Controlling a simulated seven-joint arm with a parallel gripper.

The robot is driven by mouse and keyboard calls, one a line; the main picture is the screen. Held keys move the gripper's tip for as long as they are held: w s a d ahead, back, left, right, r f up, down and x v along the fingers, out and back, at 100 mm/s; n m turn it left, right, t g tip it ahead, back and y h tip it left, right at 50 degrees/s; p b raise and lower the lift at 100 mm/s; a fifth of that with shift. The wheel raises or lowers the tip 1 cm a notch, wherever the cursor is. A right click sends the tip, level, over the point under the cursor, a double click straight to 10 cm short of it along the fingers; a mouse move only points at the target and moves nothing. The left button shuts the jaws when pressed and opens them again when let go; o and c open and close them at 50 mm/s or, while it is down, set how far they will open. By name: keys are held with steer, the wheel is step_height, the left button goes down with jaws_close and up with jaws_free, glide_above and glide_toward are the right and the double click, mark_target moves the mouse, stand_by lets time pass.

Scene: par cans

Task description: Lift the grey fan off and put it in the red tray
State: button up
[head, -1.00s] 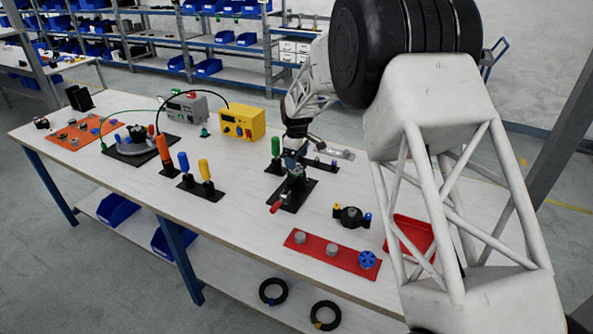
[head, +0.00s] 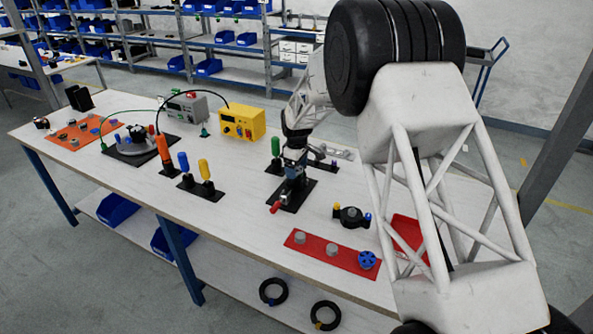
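The red tray (head: 408,232) lies at the right of the bench in the head view, partly hidden behind my arm. My gripper (head: 294,172) points down over a black fixture with a red-tipped handle (head: 277,207) near the middle of the bench. Its fingers are too small and dark to read, so I cannot tell whether they hold anything. I cannot pick out a grey fan for certain. Two small grey round parts (head: 299,237) (head: 332,250) and a blue wheel (head: 367,260) sit on a red mat (head: 315,252).
Upright green (head: 276,146), yellow (head: 204,169) and blue (head: 183,162) handles stand left of my gripper. A yellow box (head: 242,122) is behind. The front left bench is clear.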

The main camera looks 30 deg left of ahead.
steer(key=c, duration=1)
steer(key=shift+r, duration=0.75)
step_height(320, 180, up, 2)
steer(key=shift+r, duration=0.1)
steer(key=s+d, duration=0.3)
steer(key=s, duration=0.1)
steer(key=s+d+r, duration=0.1)
steer(key=s+d, duration=0.2)
steer(key=s, duration=0.1)
steer(key=s+d, duration=0.3)
steer(key=s, duration=0.1)
steer(key=shift+s+d+r, duration=0.15)
steer(key=shift+s+d, duration=0.2)
steer(key=shift+d, duration=0.05)
steer(key=shift+r, duration=0.15)
steer(key=shift+r, duration=1.3)
